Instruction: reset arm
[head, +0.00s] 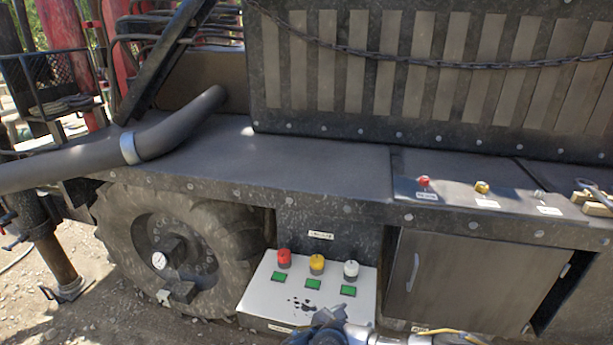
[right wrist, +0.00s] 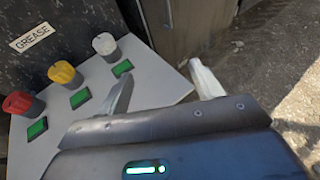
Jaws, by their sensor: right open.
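My right gripper (head: 326,322) is at the bottom of the head view, in front of the lower part of the white control panel (head: 258,300). In the right wrist view its two pale fingers (right wrist: 163,86) stand apart, with nothing between them. The panel carries a red knob (head: 284,258), a yellow knob (head: 317,263) and a white knob (head: 351,269), each with a green label in front. In the right wrist view the fingers are near the panel's edge on the white knob's side (right wrist: 104,43). Whether they touch the panel cannot be told. My left gripper is not in view.
A large tyre (head: 125,235) stands left of the panel, and a cabinet door (head: 470,280) with a handle is to its right. Above runs a dark ledge (head: 290,165) with small red and yellow knobs. A thick pipe (head: 175,130) crosses the left side. Gravel ground is below.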

